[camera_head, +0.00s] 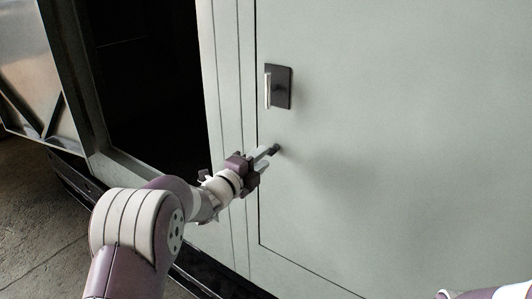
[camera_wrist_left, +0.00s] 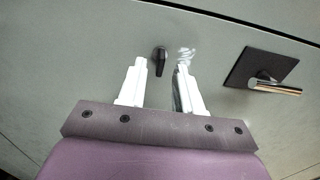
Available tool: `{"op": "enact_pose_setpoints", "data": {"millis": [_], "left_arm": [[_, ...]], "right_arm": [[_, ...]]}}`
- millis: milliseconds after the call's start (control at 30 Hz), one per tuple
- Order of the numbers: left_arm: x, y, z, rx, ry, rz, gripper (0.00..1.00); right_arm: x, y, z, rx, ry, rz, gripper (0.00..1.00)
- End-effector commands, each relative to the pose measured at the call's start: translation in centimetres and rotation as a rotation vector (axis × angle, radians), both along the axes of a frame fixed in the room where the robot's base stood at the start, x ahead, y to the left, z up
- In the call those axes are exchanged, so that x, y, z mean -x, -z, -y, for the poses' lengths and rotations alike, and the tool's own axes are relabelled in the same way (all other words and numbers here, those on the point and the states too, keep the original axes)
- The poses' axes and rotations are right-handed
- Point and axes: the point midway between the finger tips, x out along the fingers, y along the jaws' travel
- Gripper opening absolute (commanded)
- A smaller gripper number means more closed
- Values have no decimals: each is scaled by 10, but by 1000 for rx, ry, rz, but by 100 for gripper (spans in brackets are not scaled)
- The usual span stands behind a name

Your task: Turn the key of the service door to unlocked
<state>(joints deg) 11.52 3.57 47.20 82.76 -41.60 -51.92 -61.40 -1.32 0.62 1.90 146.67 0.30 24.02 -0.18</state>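The service door (camera_head: 400,130) is a pale grey-green panel that stands shut. Its small dark key (camera_head: 277,148) sits below the handle, near the door's left edge. In the left wrist view the key (camera_wrist_left: 159,60) shows between and a little beyond my fingertips, nearer the left finger, its grip pointing roughly down the picture. My left gripper (camera_head: 267,156) is at the key, its white fingers apart with nothing held; these fingers (camera_wrist_left: 162,66) also show in the left wrist view. I cannot tell whether either finger touches the key. My right gripper is out of view.
A handle with a silver lever on a dark plate (camera_head: 279,87) is above the key; it also shows right of my fingers in the wrist view (camera_wrist_left: 262,70). Pale scuff marks (camera_wrist_left: 186,56) lie beside the key. A dark opening (camera_head: 150,80) is left of the door.

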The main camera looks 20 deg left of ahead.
Motion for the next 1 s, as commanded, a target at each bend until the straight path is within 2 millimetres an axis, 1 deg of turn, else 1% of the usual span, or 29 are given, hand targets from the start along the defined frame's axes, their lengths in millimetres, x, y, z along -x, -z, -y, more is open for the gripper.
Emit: {"op": "enact_pose_setpoints", "data": {"millis": [33,100,200,500,567,600,633,1000], "left_arm": [[-8,-1,3,-1,1,-2,34],[-16,-1,6,1,1,-1,34],[-23,0,8,1,-1,-1,34],[-26,1,9,1,-2,-3,34],[-26,1,9,1,-2,-3,14],[-26,1,9,1,-2,-3,2],[-25,1,9,1,-2,-3,0],[-25,1,9,18,-1,-8,0]], "right_arm": [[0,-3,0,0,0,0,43],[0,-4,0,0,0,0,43],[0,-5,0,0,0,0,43],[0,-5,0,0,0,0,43],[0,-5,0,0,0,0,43],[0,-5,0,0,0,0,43],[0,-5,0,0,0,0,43],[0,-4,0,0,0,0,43]]}}
